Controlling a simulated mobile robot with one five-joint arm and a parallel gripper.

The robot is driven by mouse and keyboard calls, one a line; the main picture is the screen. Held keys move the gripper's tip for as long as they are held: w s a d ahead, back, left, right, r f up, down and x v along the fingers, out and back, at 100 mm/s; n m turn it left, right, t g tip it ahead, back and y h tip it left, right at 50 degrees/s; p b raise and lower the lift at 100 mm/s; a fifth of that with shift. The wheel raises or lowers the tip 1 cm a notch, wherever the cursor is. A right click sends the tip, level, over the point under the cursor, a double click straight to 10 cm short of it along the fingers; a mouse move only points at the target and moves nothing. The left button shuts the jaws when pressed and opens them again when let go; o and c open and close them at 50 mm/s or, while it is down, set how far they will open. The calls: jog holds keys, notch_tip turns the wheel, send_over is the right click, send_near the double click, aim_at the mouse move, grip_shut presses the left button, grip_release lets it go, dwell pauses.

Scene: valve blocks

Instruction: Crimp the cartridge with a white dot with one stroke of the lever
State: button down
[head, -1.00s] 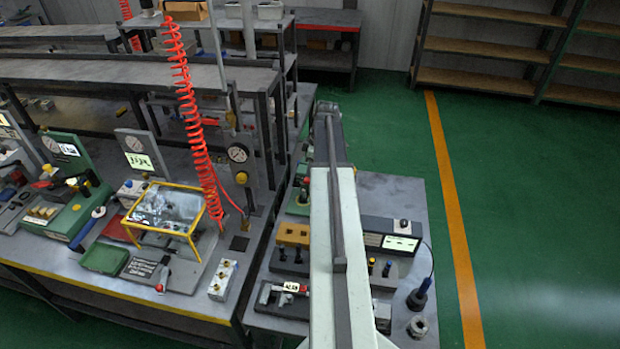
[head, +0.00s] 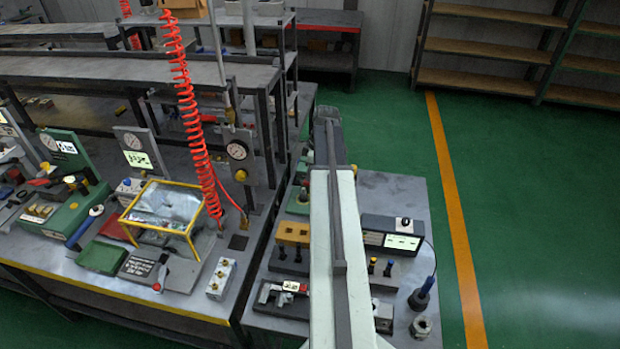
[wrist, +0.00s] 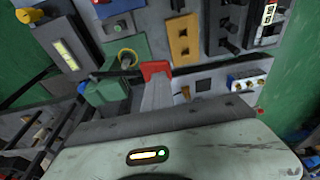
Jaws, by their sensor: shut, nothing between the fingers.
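My gripper (wrist: 156,72) shows in the wrist view as a grey finger shape with a red tip, shut and empty, above the bench fixtures. In the head view my own arm covers it. An orange block with holes (head: 294,233) stands on the right bench, with small dark posts in front; the block also shows in the wrist view (wrist: 184,40). Two dark posts with coloured tops (head: 380,267) stand right of my arm. I cannot make out a white dot on any cartridge.
A clamp fixture with a red part (head: 283,296) lies at the right bench's front. A display box (head: 392,236) stands right of my arm. A yellow-framed clear guard (head: 165,205), a red coiled hose (head: 190,110) and a white valve block (head: 221,279) occupy the left bench.

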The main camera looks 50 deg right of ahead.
jog(key=shift+s+a+f, duration=0.1)
jog(key=shift+a+f, duration=0.1)
jog(key=shift+f, duration=0.05)
jog(key=shift+s+a+f+b, duration=0.15)
jog(key=shift+a+f+b, duration=0.1)
jog(key=shift+f+b, duration=0.25)
jog(key=shift+s+a+f+b, duration=0.15)
jog(key=shift+a+f+b, duration=0.05)
jog(key=shift+f+b, duration=0.25)
jog(key=shift+s+a+f+b, duration=0.1)
jog(key=shift+a+f+b, duration=0.1)
jog(key=shift+f+b, duration=0.3)
jog(key=shift+s+a+f+b, duration=0.1)
jog(key=shift+a+f+b, duration=0.1)
jog(key=shift+f+b, duration=0.3)
jog(key=shift+s+a+f+b, duration=0.1)
jog(key=shift+a+f+b, duration=0.05)
jog(key=shift+f+b, duration=0.4)
jog(key=shift+s+a+f+b, duration=0.1)
jog(key=shift+f+b, duration=0.35)
jog(key=shift+b, duration=0.05)
